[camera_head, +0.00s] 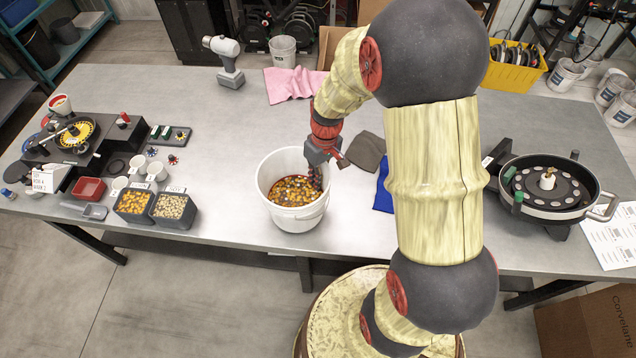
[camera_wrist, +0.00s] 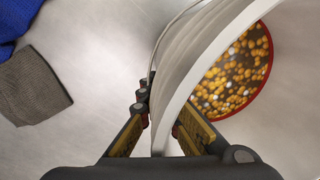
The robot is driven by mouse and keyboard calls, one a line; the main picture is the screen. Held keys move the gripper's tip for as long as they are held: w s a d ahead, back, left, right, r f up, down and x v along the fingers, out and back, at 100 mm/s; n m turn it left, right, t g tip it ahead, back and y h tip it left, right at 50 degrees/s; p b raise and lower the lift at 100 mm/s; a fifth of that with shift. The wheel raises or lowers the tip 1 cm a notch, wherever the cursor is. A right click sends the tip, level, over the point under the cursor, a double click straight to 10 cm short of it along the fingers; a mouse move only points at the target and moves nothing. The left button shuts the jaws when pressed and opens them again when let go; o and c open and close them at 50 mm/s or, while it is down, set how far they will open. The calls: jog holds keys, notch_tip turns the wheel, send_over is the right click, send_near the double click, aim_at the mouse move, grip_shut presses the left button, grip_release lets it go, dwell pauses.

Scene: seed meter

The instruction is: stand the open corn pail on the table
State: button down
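The open corn pail (camera_head: 290,217) is a white bucket with orange, yellow and dark kernels (camera_head: 290,190) inside. It looks upright, near the front edge of the grey table (camera_head: 235,130). Whether its base touches the table I cannot tell. My gripper (camera_head: 317,178) reaches down at the pail's right side. In the wrist view my gripper (camera_wrist: 163,115) has one finger inside and one outside the pail wall (camera_wrist: 205,50), closed on it. The kernels (camera_wrist: 235,75) show at the right of that view. The lower outside of the pail is partly hidden there.
Bins of kernels (camera_head: 153,209) and a black seed device (camera_head: 75,140) stand to the left. A dark cloth (camera_head: 364,151) and a blue cloth (camera_head: 382,190) lie right of the pail. A round plate device (camera_head: 547,185) is at the right. A pink cloth (camera_head: 292,84) lies behind.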

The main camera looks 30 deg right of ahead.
jog(key=shift+f, duration=0.6)
jog(key=shift+f, duration=0.2)
jog(key=c, duration=2)
grip_release()
jog(key=shift+c, duration=0.2)
jog(key=shift+r, duration=0.1)
notch_tip(320, 180, up, 12)
jog(key=d+p, duration=0.1)
jog(key=p, duration=0.1)
jog(key=s+a+r+m+t, duration=0.1)
jog(key=s+a+r+t, duration=0.2)
jog(key=s+r, duration=0.4)
jog(key=s+a+r+t+h, duration=0.1)
jog(key=s+a+r+t, duration=0.1)
jog(key=s+a+r, duration=0.4)
notch_tip(320, 180, up, 6)
jog(key=shift+s+f+m+t, duration=0.1)
jog(key=shift+s+m+t, duration=0.3)
jog(key=shift+s, duration=0.8)
